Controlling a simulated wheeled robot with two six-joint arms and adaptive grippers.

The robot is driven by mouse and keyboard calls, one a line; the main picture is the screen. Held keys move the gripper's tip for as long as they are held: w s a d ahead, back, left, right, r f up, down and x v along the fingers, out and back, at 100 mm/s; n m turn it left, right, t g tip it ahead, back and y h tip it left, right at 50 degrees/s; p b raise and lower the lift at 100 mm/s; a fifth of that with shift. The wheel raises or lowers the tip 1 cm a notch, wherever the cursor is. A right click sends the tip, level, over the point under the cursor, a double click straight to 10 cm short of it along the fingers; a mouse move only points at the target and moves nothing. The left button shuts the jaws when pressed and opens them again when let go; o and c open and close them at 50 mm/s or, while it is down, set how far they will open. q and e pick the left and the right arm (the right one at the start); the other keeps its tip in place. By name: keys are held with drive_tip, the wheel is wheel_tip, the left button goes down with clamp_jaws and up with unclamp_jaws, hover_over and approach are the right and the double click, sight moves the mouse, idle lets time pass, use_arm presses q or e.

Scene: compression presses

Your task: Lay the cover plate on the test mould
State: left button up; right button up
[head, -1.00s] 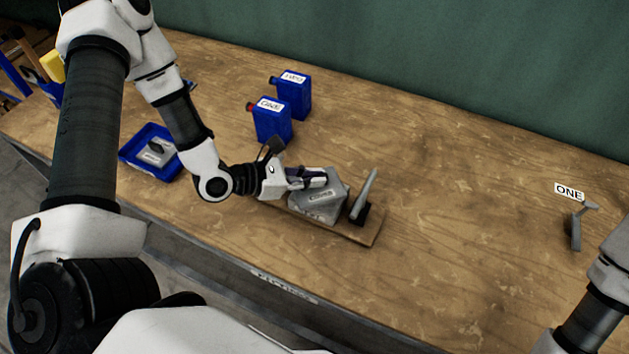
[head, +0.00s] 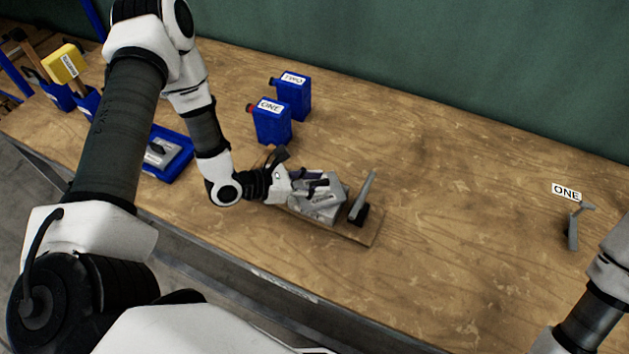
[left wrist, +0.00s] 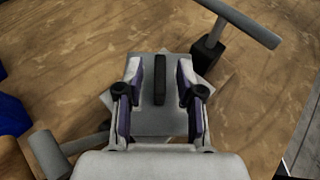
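The grey cover plate (left wrist: 160,115) with a black bar handle (left wrist: 159,80) lies over the test mould (head: 322,205), which shows as a grey labelled block in the head view. In the left wrist view, grey corners stick out from under the plate, turned at an angle to it. My left gripper (left wrist: 160,82) is over the plate, its fingers on either side of the handle with a gap at each side. It also shows in the head view (head: 318,184). My right gripper is out of view.
The mould sits on a wooden board (head: 362,237) with an upright clamp lever (head: 363,195) at its right and another (head: 277,156) at its left. Blue cans (head: 270,125) stand behind. A blue tray (head: 180,168) holds another grey plate.

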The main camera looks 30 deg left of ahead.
use_arm(q)
drive_tip(key=shift+r, duration=0.25)
drive_tip(key=shift+s+a, duration=0.15)
drive_tip(key=shift+a, duration=0.1)
drive_tip(key=p+v, duration=0.3)
drive_tip(key=v, duration=0.8)
drive_tip(key=shift+p, duration=0.4)
drive_tip(key=shift+s+r, duration=0.1)
